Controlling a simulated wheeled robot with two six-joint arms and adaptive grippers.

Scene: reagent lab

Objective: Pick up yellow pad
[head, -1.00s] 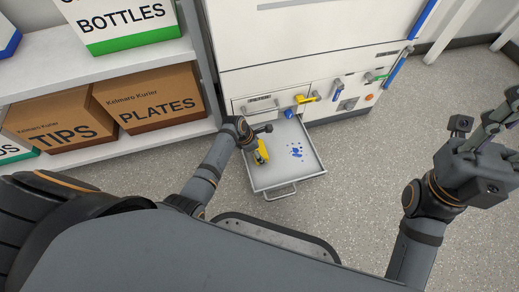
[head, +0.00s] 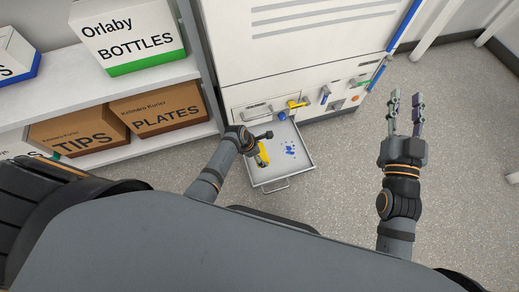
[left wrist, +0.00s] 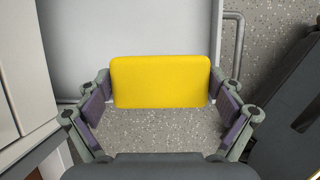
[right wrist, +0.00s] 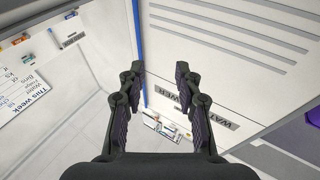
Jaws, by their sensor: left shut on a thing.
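The yellow pad (head: 262,154) is at the left side of the open drawer (head: 276,176). In the left wrist view the pad (left wrist: 160,82) lies flat across the view between my two fingers, its left and right ends at the fingers. My left gripper (left wrist: 162,97) is shut on it. Whether the pad touches the drawer floor or is lifted off it, I cannot tell.
The white cabinet (head: 318,55) stands behind the drawer, with a yellow handle (head: 298,104) and other coloured fittings on its front. The drawer's pull bar (head: 275,187) sticks out in front. Shelves with boxes marked PLATES (head: 165,110) and TIPS (head: 80,130) stand left.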

